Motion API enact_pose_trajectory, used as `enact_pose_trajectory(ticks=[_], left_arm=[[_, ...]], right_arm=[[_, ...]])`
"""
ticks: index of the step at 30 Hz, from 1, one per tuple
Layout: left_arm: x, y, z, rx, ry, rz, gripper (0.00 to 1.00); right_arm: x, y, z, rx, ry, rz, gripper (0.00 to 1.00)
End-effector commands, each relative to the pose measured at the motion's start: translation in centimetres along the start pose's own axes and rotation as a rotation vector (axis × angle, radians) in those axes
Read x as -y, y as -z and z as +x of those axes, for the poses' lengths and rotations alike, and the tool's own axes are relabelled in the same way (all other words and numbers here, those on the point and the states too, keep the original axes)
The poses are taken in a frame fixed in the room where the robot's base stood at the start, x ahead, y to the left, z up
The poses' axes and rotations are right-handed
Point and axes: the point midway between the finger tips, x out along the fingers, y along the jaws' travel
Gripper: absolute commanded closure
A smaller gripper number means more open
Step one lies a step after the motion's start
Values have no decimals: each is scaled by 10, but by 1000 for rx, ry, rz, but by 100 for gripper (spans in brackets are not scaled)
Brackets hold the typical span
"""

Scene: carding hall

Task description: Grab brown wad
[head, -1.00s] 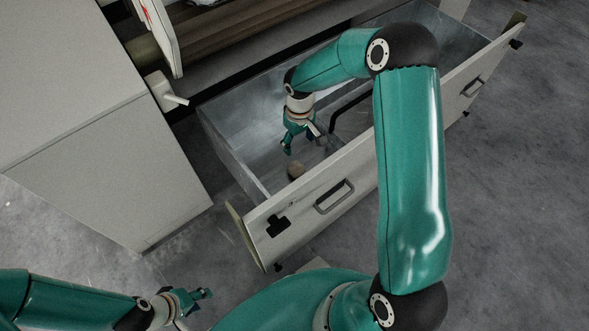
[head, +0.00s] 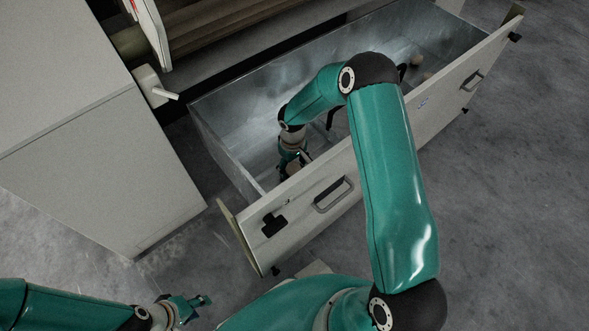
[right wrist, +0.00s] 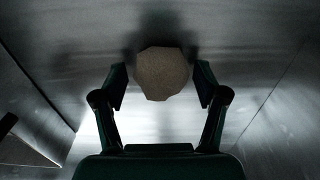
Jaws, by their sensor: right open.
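The brown wad (right wrist: 162,72) is a rough, roundish lump in the right wrist view, on the grey metal floor of the open drawer (head: 222,135). My right gripper (right wrist: 162,84) is open, with one fingertip at each side of the wad and the wad's near part between them. I cannot tell if either finger touches it. In the head view my right gripper (head: 291,163) reaches down inside the drawer near its front panel, and the wad is mostly hidden there. My left gripper (head: 197,304) is low at the left, outside the drawer, apparently empty; its opening is unclear.
The drawer's front panel (head: 385,148) stands close to my right gripper. A small pale brown lump (head: 416,60) lies near the drawer's far right end. A grey cabinet (head: 105,170) stands at the left. The floor (head: 520,220) at the right is clear.

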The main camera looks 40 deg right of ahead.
Motion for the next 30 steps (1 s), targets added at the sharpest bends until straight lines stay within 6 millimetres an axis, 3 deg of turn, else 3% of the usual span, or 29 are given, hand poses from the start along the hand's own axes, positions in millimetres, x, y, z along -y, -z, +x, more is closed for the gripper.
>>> enact_pose_trajectory(ticks=[8,17,18,30], left_arm=[[1,0,2,0,0,0,60],[1,0,2,0,0,0,60],[1,0,2,0,0,0,60],[0,0,0,0,0,0,60]], right_arm=[[0,0,6,-1,0,0,28],[0,0,6,-1,0,0,75],[0,0,6,-1,0,0,76],[0,0,2,-2,-1,1,76]])
